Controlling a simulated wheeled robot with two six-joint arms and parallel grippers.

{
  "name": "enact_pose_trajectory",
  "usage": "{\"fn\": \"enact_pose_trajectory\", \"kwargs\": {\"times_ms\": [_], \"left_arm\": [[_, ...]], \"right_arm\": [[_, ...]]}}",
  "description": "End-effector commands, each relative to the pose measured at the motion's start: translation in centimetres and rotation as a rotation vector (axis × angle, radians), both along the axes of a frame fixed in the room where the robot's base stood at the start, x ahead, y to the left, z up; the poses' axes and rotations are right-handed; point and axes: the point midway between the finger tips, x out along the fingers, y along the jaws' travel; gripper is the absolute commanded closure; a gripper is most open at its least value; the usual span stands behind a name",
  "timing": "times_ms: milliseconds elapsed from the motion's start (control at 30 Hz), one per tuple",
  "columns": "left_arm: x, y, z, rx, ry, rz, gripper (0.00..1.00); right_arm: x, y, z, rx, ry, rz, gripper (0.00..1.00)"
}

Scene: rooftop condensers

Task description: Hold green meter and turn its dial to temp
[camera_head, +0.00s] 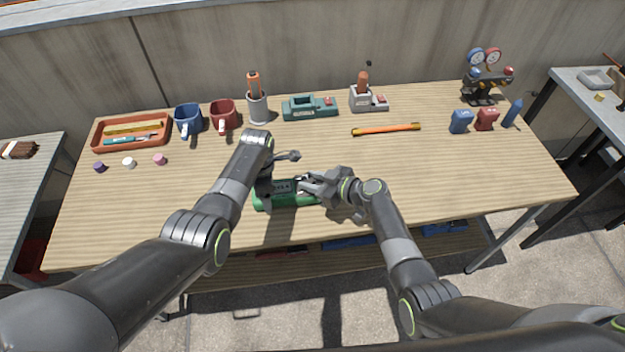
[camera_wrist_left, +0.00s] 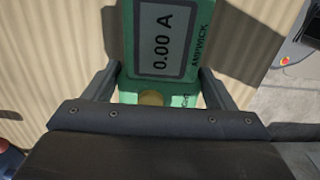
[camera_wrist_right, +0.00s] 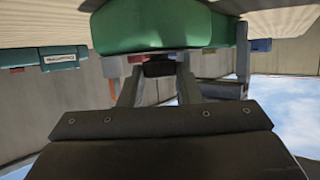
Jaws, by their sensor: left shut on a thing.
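The green meter (camera_head: 290,201) is near the front middle of the table, partly hidden by my grippers. In the left wrist view the meter (camera_wrist_left: 185,50) shows its screen reading 0.00 A and a round yellowish part (camera_wrist_left: 151,98) below it. My left gripper (camera_wrist_left: 158,82) is shut on the meter, one finger at each side; it also shows in the head view (camera_head: 266,190). My right gripper (camera_head: 308,186) is at the meter's right end. In the right wrist view its fingers stand apart on either side of a dark part (camera_wrist_right: 159,69), perhaps the dial, beside the green body.
An orange stick (camera_head: 386,130) lies behind my right gripper. The right front table is clear.

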Motion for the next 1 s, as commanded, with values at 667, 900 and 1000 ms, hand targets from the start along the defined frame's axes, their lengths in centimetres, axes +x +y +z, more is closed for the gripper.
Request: {"fn": "enact_pose_trajectory", "kwargs": {"times_ms": [667,900,1000], "left_arm": [[0.02,-0.05,0.06,0.0,0.0,-0.002,0.59],[0.01,-0.05,0.05,-0.001,0.0,-0.002,0.59],[0.0,-0.05,0.05,-0.001,0.0,-0.002,0.59]], "right_arm": [[-0.35,0.28,-0.09,-0.002,0.001,-0.27,0.93],[-0.32,0.24,-0.09,-0.001,0.002,-0.277,0.93],[-0.32,0.23,-0.09,-0.002,0.001,-0.277,0.66]]}}
